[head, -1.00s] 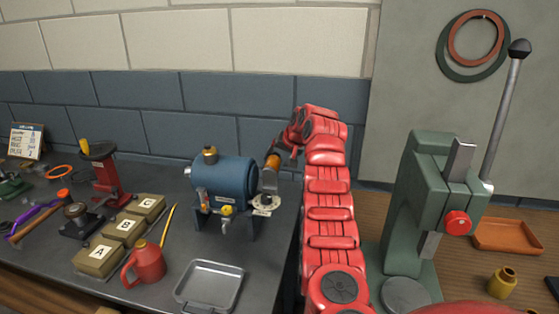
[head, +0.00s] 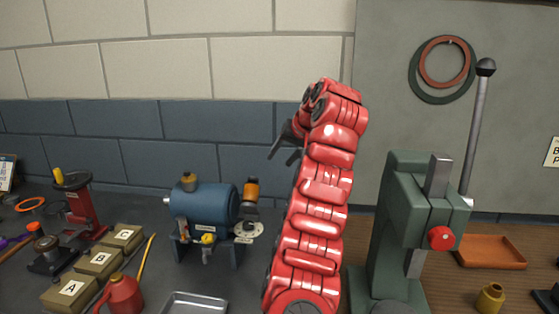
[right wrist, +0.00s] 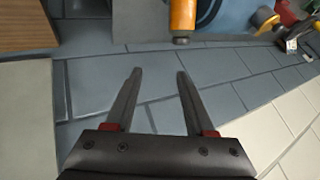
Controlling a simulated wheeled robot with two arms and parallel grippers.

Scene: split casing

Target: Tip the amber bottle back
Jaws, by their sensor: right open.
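The amber bottle (head: 251,191) stands roughly upright in the head view, just right of the blue tank (head: 203,204) and above a pale round plate (head: 247,230). Dark parts show at its top and below it, and I cannot tell what bears it. In the right wrist view the bottle (right wrist: 183,14) is at the top edge, partly cut off. My right gripper (head: 282,156) is up and to the right of the bottle, apart from it. In the right wrist view my right gripper (right wrist: 158,72) is open, with nothing between its fingers. My left gripper is not in view.
A green press (head: 398,225) with a tall lever stands right of my right arm. Lettered boxes (head: 98,262), a red can (head: 122,295) and a metal tray (head: 194,304) are at the front left. The brick wall (head: 120,130) is behind the bench.

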